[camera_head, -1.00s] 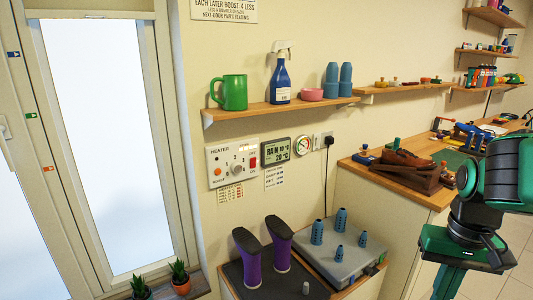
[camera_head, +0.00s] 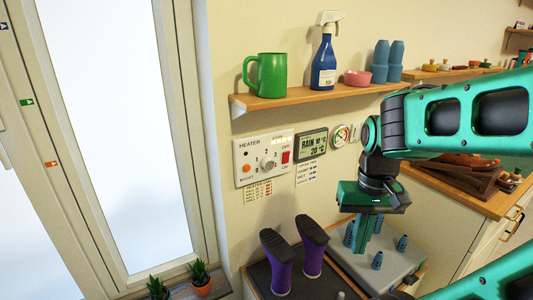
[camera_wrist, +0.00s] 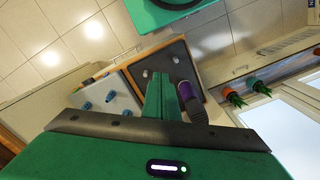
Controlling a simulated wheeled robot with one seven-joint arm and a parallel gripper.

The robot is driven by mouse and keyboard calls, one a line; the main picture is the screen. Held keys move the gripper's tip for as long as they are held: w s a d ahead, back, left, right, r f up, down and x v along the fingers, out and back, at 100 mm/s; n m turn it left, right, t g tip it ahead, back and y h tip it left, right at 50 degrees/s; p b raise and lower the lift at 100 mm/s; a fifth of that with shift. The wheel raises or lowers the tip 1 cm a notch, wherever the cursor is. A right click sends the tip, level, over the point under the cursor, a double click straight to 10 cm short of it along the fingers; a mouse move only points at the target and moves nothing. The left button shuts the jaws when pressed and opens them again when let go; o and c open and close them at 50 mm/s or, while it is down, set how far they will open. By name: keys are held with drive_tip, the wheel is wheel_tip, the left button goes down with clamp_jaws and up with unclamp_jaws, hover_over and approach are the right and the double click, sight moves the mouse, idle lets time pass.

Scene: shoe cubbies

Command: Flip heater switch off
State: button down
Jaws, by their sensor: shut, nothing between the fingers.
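The heater panel (camera_head: 262,158) is a white plate on the wall under the shelf, with a round dial, an orange boost knob and a small display. Its red heater switch (camera_head: 286,157) sits at the panel's right side, between the words OFF above and ON below. The switch is too small to tell which way it is tipped. My gripper (camera_head: 361,246) points down, right of and below the panel, over the boot bench and apart from the switch. In the wrist view my gripper (camera_wrist: 168,78) shows its fingers together and empty.
A shelf (camera_head: 320,94) with a green mug (camera_head: 266,75), spray bottle (camera_head: 323,60) and cups juts out above the panel. A weather display (camera_head: 312,145) hangs beside it. Purple boots (camera_head: 314,258) and a grey boot dryer (camera_head: 402,262) stand below.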

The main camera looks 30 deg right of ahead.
drive_tip(key=w+r+m+t+h, duration=0.2)
drive_tip(key=w+r+m, duration=0.3)
drive_tip(key=w, duration=0.8)
drive_tip(key=w+r+m+t+h, duration=0.2)
drive_tip(key=w+r+m+t, duration=0.2)
drive_tip(key=w, duration=0.9)
wheel_tip(320, 180, up, 3)
drive_tip(key=shift+w+r+m+h, duration=0.1)
drive_tip(key=shift+w+m+h, duration=0.3)
